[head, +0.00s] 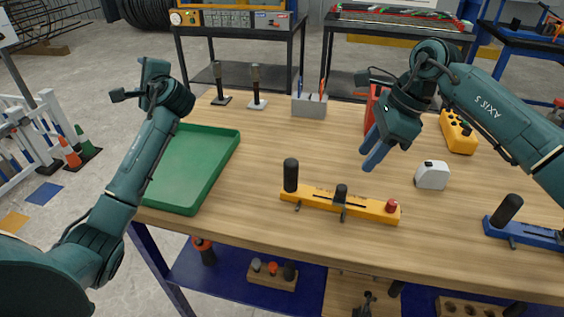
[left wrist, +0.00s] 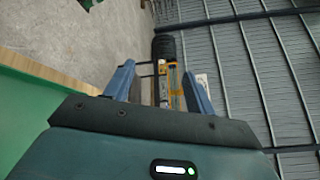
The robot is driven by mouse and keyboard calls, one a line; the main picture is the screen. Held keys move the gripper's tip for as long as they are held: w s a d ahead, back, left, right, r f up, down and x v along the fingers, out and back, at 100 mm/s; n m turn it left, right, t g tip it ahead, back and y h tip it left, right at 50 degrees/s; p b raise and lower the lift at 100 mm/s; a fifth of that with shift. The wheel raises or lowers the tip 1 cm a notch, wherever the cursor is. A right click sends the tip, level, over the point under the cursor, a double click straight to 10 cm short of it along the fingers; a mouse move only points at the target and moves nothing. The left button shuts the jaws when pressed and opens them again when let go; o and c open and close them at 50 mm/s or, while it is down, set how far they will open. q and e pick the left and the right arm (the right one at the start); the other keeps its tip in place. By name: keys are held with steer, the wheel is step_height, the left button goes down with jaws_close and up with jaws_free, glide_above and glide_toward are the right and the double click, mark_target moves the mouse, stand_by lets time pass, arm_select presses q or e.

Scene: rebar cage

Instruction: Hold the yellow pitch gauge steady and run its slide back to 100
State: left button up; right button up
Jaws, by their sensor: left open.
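The yellow pitch gauge (head: 368,208) lies on the wooden table near its front edge. It has an upright black handle (head: 291,174) at its left end and a red knob (head: 392,206) at its right end. The slide with a black knob (head: 341,193) stands near the middle of the bar. The scale numbers are too small to read. My left gripper (left wrist: 158,88) is open and empty in the left wrist view, raised by the green tray, away from the gauge. My right gripper (head: 374,153) is above the table, behind and right of the gauge, apart from it; its finger gap is unclear.
A green tray (head: 232,150) lies at the table's left. A white tape measure (head: 432,175), a yellow box (head: 458,132) and a blue gauge (head: 530,234) are on the right. A grey holder (head: 309,106) stands at the back. The table between tray and yellow gauge is clear.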

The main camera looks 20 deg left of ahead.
arm_select(q)
steer(key=w+d+f+m+t+h, duration=0.1)
steer(key=d+f+m+t+h, duration=0.15)
steer(key=d, duration=0.75)
steer(key=w+d+f+m+t+h, duration=0.1)
steer(key=d+f+m+h, duration=0.15)
steer(key=d, duration=0.75)
steer(key=m+t+h, duration=0.2)
steer(key=m+h, duration=0.1)
steer(key=h, duration=0.1)
glide_above(294, 185)
steer(key=d, duration=0.3)
steer(key=s+d+f+m+g+y, duration=0.1)
steer(key=s+f+m, duration=0.1)
steer(key=f, duration=0.1)
steer(key=s+d+f+m+g+y, duration=0.1)
steer(key=s+d+f+m+g, duration=0.1)
steer(key=f+m, duration=0.1)
steer(key=s+d+f+m+g+y, duration=0.1)
steer(key=s+f+m+y, duration=0.1)
steer(key=s+f+m, duration=0.1)
steer(key=shift+d+f+g, duration=0.3)
steer(key=shift+g, duration=0.05)
steer(key=shift+w+a+f, duration=0.1)
steer(key=shift+a+f, duration=0.05)
steer(key=shift+a, duration=0.05)
steer(key=x, duration=1.2)
steer(key=shift+w+a+f, duration=0.1)
steer(key=shift+w+f, duration=0.05)
steer(key=shift+w, duration=0.1)
